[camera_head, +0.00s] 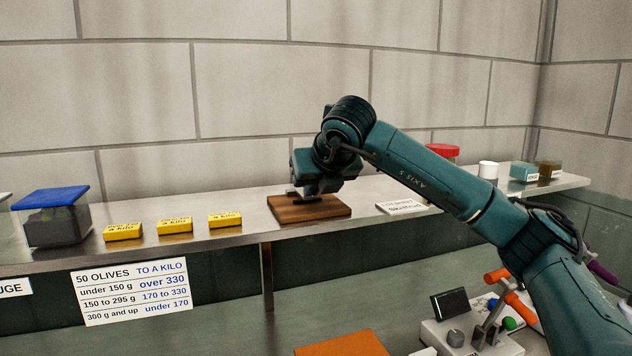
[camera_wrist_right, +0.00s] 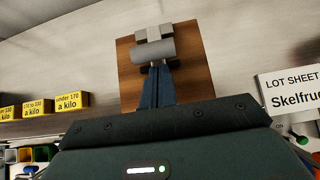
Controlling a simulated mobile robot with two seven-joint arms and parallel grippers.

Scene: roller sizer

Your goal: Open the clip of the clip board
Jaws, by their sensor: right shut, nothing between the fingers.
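The clip board is a brown wooden board (camera_head: 318,211) lying on the metal shelf. It also shows in the right wrist view (camera_wrist_right: 192,75), with a grey metal clip (camera_wrist_right: 154,47) on it. My right gripper (camera_head: 305,192) is over the board in the head view and hides most of the clip there. In the right wrist view its blue-grey fingers (camera_wrist_right: 156,70) are together, with their tips right at the near edge of the clip's rounded bar. Whether they touch it I cannot tell. My left gripper is not in view.
On the shelf (camera_head: 255,234), yellow blocks (camera_head: 175,226) and a blue-lidded box (camera_head: 52,216) stand to the left. A white lot sheet card (camera_head: 402,207) lies right of the board, beyond it a red-lidded container (camera_head: 442,150). A control box (camera_head: 470,335) sits below.

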